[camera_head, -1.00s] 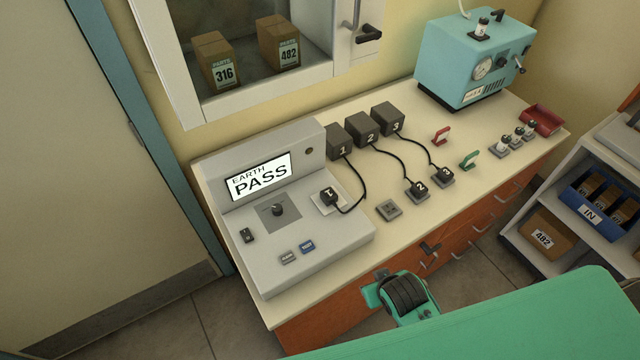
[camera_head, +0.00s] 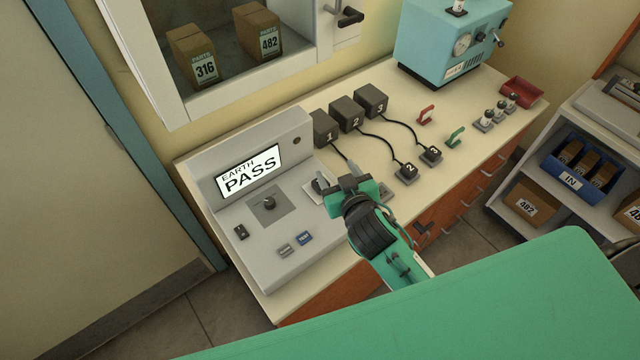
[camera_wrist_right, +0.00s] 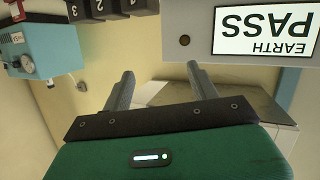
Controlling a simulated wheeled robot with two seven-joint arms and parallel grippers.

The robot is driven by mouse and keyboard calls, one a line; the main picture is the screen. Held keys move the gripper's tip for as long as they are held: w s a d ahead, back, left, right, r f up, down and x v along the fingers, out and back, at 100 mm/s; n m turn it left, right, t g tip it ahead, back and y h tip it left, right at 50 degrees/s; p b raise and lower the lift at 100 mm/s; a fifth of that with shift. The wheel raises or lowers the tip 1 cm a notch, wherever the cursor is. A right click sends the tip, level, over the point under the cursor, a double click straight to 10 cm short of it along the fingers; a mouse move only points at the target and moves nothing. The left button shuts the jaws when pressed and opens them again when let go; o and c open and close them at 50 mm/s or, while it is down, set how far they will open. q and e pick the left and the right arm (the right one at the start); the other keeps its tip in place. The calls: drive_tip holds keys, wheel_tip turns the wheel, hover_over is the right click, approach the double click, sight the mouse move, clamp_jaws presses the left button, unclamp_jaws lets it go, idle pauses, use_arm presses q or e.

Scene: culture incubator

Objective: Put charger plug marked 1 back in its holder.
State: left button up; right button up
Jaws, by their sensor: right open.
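Plug 1 (camera_head: 319,185), small and dark, sits in the socket plate of the grey tester (camera_head: 225,235), whose screen reads EARTH PASS. Its cable runs to the dark charger box marked 1 (camera_head: 326,128). My right gripper (camera_head: 345,183) is over the tester's right edge, beside plug 1, and partly covers it and its cable. The right wrist view shows its two fingers (camera_wrist_right: 160,82) apart with nothing between them; I cannot make out plug 1 there. The empty grey holder (camera_head: 388,190) is mostly hidden behind the gripper. My left gripper is not in view.
Plugs 2 (camera_head: 406,173) and 3 (camera_head: 431,155) sit in their holders, cabled to charger boxes 2 (camera_head: 347,113) and 3 (camera_head: 371,101). Red (camera_head: 426,115) and green (camera_head: 455,137) handles stand further right. A teal device (camera_head: 452,45) is at the back.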

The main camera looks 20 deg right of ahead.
drive_tip(key=w+a+r+n+t+y, duration=0.4)
drive_tip(key=a+r+n+y, duration=0.3)
drive_tip(key=a+r+y, duration=0.5)
drive_tip(key=s+a+r+n+g+y, duration=0.1)
drive_tip(key=s+a+n+g+y, duration=0.3)
drive_tip(key=a+n+g+y, duration=0.55)
drive_tip(key=d+f+n+g+h, duration=0.3)
drive_tip(key=f+n+g+h, duration=0.5)
drive_tip(key=f+g+h, duration=0.3)
drive_tip(key=w+d+f+m+h, duration=0.1)
drive_tip(key=w+d+h, duration=0.1)
drive_tip(key=d, duration=0.3)
drive_tip(key=w+d+f+m+t+h, duration=0.1)
drive_tip(key=w+d+h, duration=0.1)
drive_tip(key=d+h, duration=0.2)
drive_tip(key=w+d+f+m+h, duration=0.1)
drive_tip(key=d+m+h, duration=0.1)
drive_tip(key=d+h, duration=0.2)
drive_tip(key=shift+w+d+t, duration=0.2)
drive_tip(key=shift+d, duration=0.4)
drive_tip(key=shift+w+d+t, duration=0.15)
drive_tip(key=shift+w+d, duration=0.05)
drive_tip(key=shift+d, duration=0.4)
drive_tip(key=shift+w+d+r+h, duration=0.15)
drive_tip(key=shift+d+h, duration=0.1)
drive_tip(key=shift+d, duration=0.3)
drive_tip(key=shift+f+b, duration=2.85)
drive_tip(key=shift+f, duration=1.65)
